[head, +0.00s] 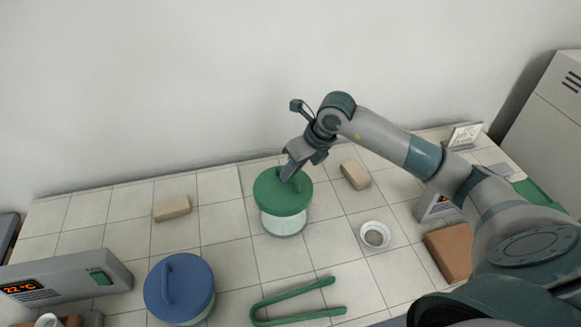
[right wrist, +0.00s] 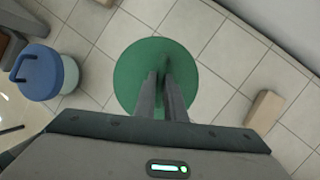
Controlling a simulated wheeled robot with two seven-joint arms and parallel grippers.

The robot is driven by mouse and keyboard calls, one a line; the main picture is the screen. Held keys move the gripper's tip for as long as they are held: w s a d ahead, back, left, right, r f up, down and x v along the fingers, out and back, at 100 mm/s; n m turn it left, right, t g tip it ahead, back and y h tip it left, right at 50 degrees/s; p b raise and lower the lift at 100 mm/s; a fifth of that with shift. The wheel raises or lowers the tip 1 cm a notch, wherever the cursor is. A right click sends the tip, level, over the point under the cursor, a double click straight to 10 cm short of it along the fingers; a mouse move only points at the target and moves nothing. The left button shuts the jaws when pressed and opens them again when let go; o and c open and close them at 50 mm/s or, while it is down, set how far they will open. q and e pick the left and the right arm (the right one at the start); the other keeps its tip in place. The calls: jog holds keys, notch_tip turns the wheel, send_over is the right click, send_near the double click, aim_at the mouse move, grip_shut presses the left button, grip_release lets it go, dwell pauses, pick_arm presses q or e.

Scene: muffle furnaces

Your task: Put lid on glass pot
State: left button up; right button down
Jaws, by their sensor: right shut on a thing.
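The green lid (head: 280,193) sits over the mouth of the glass pot (head: 284,224) near the middle of the tiled table. The clear wall of the pot shows below the lid in the head view. My right gripper (head: 289,172) is above the lid and shut on its handle. In the right wrist view, the two fingers of the right gripper (right wrist: 163,85) close on the handle of the round green lid (right wrist: 135,78), which hides the pot. I cannot tell whether the lid is fully seated on the rim. My left gripper is not in view.
A pot with a blue lid (head: 179,286) stands at the front left, near a temperature display box (head: 65,281). Green tongs (head: 297,303) lie in front. Tan blocks (head: 172,208) (head: 355,175) lie either side of the glass pot. A small white dish (head: 375,236) stands to the right.

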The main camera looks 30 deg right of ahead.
aim_at(289, 183)
jog(key=shift+f, duration=0.85)
jog(key=shift+b, duration=0.45)
jog(key=shift+f+b, duration=1.25)
jog(key=shift+f, duration=0.1)
dwell(0.8)
jog(key=c, duration=1.7)
grip_release()
jog(key=shift+c, duration=0.2)
